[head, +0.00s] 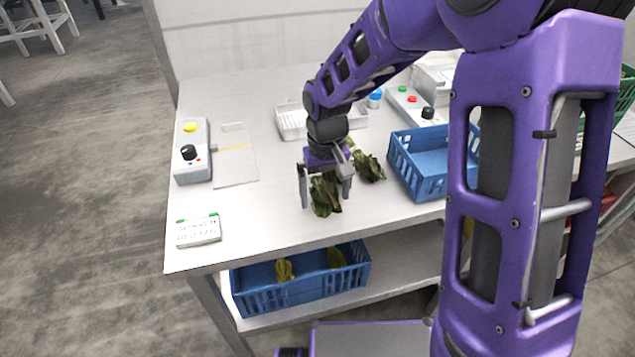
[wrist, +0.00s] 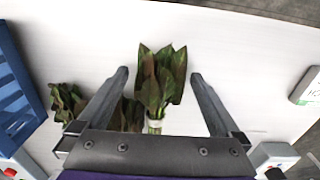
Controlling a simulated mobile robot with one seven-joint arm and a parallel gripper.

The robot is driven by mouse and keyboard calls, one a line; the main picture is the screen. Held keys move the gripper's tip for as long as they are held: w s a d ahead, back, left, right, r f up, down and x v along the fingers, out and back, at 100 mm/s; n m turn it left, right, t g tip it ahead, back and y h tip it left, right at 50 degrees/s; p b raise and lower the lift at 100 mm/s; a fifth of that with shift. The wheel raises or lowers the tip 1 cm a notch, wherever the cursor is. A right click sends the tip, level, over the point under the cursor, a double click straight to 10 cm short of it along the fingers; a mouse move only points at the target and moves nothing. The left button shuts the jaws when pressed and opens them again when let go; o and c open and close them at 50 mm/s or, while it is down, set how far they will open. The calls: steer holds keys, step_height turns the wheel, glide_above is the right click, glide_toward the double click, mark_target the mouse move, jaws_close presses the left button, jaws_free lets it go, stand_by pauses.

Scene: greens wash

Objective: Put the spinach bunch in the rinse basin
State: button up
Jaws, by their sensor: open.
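A leafy green bunch (head: 325,197) with a pale band around its stems lies on the white table, probably the spinach. In the wrist view the bunch (wrist: 161,78) is between my gripper's fingers (wrist: 160,74), with a gap on each side. My gripper (head: 327,198) is open and points down over it. More leafy greens (head: 369,166) lie just behind and to the right, and they show at lower left in the wrist view (wrist: 66,101), partly hidden by a finger. A white slotted tray (head: 291,122) stands at the back; I cannot tell whether it is the rinse basin.
A blue crate (head: 432,187) stands right of the greens. Another blue crate (head: 300,288) with leafy bunches is on the lower shelf. Control boxes (head: 193,165) stand left and back right. A small label card (head: 198,231) lies front left.

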steer(key=shift+r, duration=0.1)
steer(key=c, duration=1.5)
